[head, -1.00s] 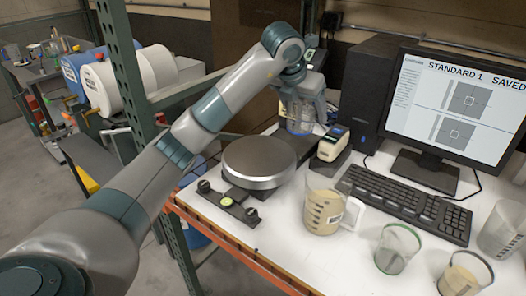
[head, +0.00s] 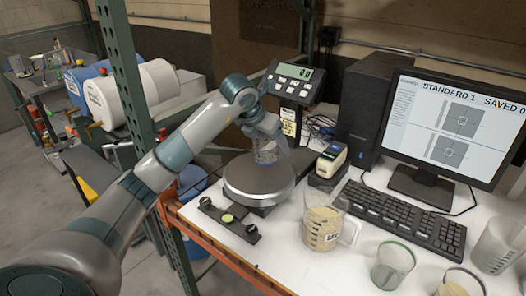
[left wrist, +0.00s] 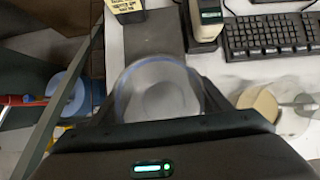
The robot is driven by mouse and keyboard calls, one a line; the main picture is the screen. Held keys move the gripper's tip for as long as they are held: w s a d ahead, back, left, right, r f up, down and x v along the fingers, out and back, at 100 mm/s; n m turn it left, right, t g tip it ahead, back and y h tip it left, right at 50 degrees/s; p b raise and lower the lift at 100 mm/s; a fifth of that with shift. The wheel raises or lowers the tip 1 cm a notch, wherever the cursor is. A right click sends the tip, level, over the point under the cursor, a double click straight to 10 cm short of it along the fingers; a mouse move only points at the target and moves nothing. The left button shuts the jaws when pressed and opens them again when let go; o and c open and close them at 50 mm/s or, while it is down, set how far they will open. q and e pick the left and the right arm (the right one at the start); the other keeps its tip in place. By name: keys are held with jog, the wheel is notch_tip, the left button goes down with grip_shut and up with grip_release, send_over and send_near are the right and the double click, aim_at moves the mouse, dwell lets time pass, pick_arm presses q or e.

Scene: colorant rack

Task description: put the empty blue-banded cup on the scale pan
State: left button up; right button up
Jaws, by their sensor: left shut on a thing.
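The blue-banded cup (head: 265,157) is clear and looks empty. In the left wrist view the cup (left wrist: 157,88) shows as a round clear rim with a blue edge between the fingers. My left gripper (head: 267,141) is shut on it. The cup is over the back part of the round metal scale pan (head: 258,186); whether its base touches the pan I cannot tell. The scale display (head: 292,74) behind reads about zero. My right gripper is in neither view.
A beige-filled pitcher (head: 322,229) stands right of the scale. A green-rimmed cup (head: 392,267), another beige-filled cup (head: 461,284) and a clear beaker (head: 496,246) are front right. A small labelled device (head: 331,160) and keyboard (head: 409,215) sit nearby. A green rack post (head: 134,85) stands left.

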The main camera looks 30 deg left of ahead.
pick_arm(q)
jog(key=shift+s+a+f, duration=0.15)
jog(key=shift+a+f, duration=0.2)
jog(key=shift+a, duration=0.2)
jog(key=shift+s+a+f, duration=0.15)
jog(key=shift+a+f, duration=0.15)
jog(key=shift+a, duration=0.2)
jog(key=shift+f+p, duration=0.1)
jog(key=shift+p, duration=0.25)
jog(key=shift+f+p, duration=0.5)
jog(key=shift+f, duration=0.2)
jog(key=shift+f+p, duration=0.5)
jog(key=shift+f, duration=0.7)
